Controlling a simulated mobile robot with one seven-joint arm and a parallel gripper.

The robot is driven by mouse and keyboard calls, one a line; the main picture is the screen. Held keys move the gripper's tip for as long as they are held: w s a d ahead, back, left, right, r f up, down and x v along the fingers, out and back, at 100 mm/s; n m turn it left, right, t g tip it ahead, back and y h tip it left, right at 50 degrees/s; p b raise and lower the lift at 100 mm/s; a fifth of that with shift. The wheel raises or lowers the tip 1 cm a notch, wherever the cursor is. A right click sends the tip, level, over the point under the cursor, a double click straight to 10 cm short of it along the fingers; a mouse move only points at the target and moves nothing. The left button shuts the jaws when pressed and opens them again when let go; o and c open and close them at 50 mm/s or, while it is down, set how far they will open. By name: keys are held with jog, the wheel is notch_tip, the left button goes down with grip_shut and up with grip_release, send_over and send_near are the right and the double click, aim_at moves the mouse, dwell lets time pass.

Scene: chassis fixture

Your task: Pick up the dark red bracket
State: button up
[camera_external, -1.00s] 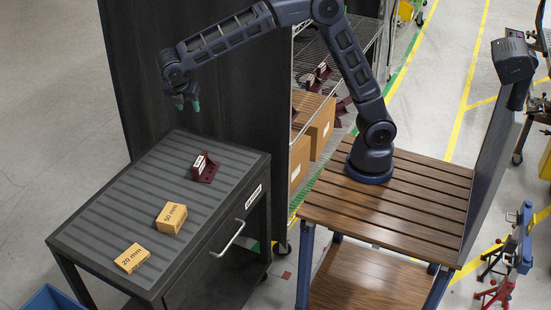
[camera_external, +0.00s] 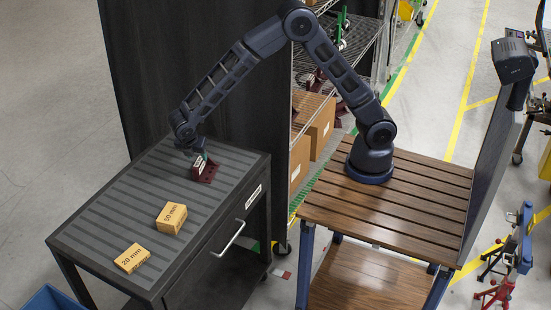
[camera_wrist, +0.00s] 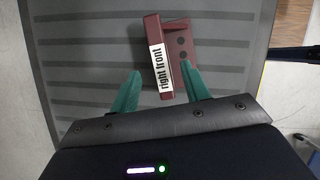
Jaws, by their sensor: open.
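The dark red bracket (camera_external: 208,172) sits on the ridged grey top of the black cart (camera_external: 110,215), near its back right part. In the wrist view the bracket (camera_wrist: 182,54) has an upright plate with a white label reading "right front" and a base with dark holes to its right. My gripper (camera_external: 194,154) is low at the bracket in the external view. In the wrist view its two green fingers (camera_wrist: 158,83) are apart, one on each side of the upright plate's near end. I see a gap on the left; contact on the right is unclear.
A 50 mm block (camera_external: 171,218) and a 20 mm block (camera_external: 132,258) lie toward the cart's front left. A dark panel (camera_external: 195,75) stands behind the cart. A wire shelf with boxes (camera_external: 320,128) is to the right. The cart top's left side is clear.

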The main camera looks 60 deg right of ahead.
aim_at(199, 160)
jog(key=shift+x, duration=3.55)
jog(key=shift+d, duration=0.15)
jog(key=shift+f, duration=0.15)
grip_shut()
